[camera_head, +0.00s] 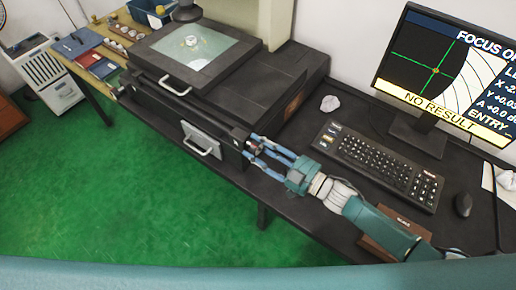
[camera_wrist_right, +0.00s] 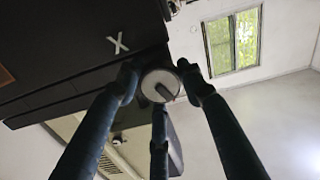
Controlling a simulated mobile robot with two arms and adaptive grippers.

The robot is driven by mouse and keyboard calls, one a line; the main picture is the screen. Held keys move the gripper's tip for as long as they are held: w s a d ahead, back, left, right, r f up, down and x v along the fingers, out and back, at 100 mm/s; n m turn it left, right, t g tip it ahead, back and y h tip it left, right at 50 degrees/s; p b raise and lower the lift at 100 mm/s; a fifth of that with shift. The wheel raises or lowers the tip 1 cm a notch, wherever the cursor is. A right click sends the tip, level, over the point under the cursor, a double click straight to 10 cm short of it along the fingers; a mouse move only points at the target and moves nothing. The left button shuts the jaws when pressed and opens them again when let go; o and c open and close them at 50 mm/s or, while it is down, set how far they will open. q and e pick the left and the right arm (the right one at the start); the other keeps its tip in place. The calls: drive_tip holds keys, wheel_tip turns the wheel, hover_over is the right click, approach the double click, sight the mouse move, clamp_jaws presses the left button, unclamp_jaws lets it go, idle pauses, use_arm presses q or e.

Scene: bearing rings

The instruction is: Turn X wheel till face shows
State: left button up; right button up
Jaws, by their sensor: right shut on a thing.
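The X wheel (camera_wrist_right: 160,84) is a round knob on the side of the black machine, below a white X mark (camera_wrist_right: 117,43) in the right wrist view. My right gripper (camera_head: 258,150) reaches it from the right in the head view. Its blue fingers are around the wheel and shut on it; in the right wrist view the fingers (camera_wrist_right: 158,95) close in from several sides. The monitor (camera_head: 445,75) shows a green crosshair beside a curved hatched shape, with "NO RESULT" below. A ring (camera_head: 191,41) lies on the lit glass stage (camera_head: 160,52). My left gripper is not in view.
A keyboard (camera_head: 378,165) and a mouse (camera_head: 462,205) lie on the dark desk right of my right arm. Crumpled paper (camera_head: 330,104) lies behind the keyboard. A side table (camera_head: 84,47) at the upper left holds books and small parts.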

drive_tip(key=n, duration=0.2)
drive_tip(key=n+b, duration=0.1)
drive_tip(key=n, duration=0.1)
drive_tip(key=n+b, duration=0.1)
drive_tip(key=shift+a+r+n, duration=0.15)
drive_tip(key=shift+r+n, duration=0.25)
drive_tip(key=n+b, duration=0.2)
drive_tip(key=n, duration=0.3)
drive_tip(key=shift+f+n, duration=0.1)
drive_tip(key=shift+n, duration=0.2)
drive_tip(key=shift+s+a, duration=0.1)
drive_tip(key=o, duration=1.2)
drive_tip(key=shift+s+f, duration=0.1)
drive_tip(key=shift+c, duration=0.2)
drive_tip(key=shift+f, duration=0.1)
drive_tip(key=shift+s+d, duration=0.1)
drive_tip(key=shift+d, duration=0.25)
drive_tip(key=v, duration=1.1)
drive_tip(key=shift+s, duration=0.15)
